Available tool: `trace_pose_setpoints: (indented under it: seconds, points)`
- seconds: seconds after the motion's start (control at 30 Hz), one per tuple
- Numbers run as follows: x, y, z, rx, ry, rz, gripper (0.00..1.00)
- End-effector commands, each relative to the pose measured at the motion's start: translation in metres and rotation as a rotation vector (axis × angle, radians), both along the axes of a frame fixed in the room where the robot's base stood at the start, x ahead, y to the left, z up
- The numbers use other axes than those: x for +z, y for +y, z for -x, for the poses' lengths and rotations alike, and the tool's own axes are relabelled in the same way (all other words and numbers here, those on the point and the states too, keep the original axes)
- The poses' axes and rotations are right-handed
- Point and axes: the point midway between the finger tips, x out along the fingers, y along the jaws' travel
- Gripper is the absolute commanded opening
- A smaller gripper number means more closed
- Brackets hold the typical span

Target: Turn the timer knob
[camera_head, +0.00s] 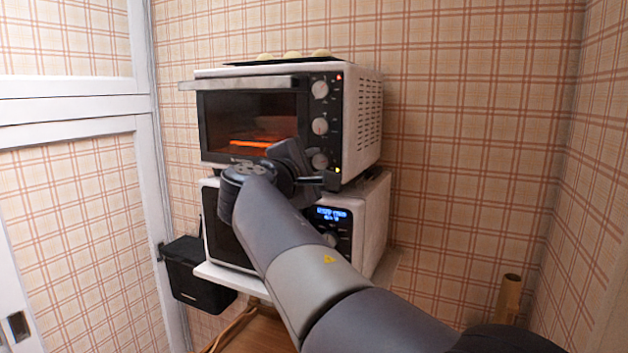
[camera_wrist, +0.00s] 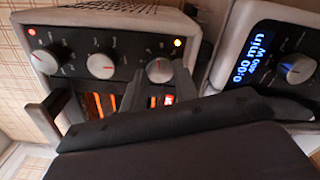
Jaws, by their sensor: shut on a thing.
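A white toaster oven (camera_head: 362,115) with a dark front stands on top of a microwave. Its control strip has three round silver knobs: top (camera_head: 320,89), middle (camera_head: 320,126) and lowest (camera_head: 319,160). In the wrist view they run left to right, with the lowest knob (camera_wrist: 160,70) at the right. I cannot read which is labelled timer. My gripper (camera_head: 308,172) is at the lowest knob, and its dark fingers (camera_wrist: 158,92) are shut on that knob. The arm hides part of the oven's lower front. The oven glows orange inside, and a yellow light (camera_wrist: 178,42) is lit.
The white microwave (camera_head: 375,220) below has a blue display (camera_wrist: 252,58) reading 0:00 min and its own knob (camera_wrist: 297,68). The oven's handle bar (camera_head: 240,84) juts out in front. A black box (camera_head: 198,280) is at the left. The wall to the right is clear.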

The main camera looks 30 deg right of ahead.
Motion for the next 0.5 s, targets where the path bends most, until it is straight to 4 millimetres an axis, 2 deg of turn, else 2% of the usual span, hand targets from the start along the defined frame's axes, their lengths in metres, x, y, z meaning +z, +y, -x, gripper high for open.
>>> trace_pose_setpoints:
  seconds: [0.5]
  points:
    - [-0.0001, -0.0004, 0.0003, -0.002, -0.152, -0.118, 0.06]
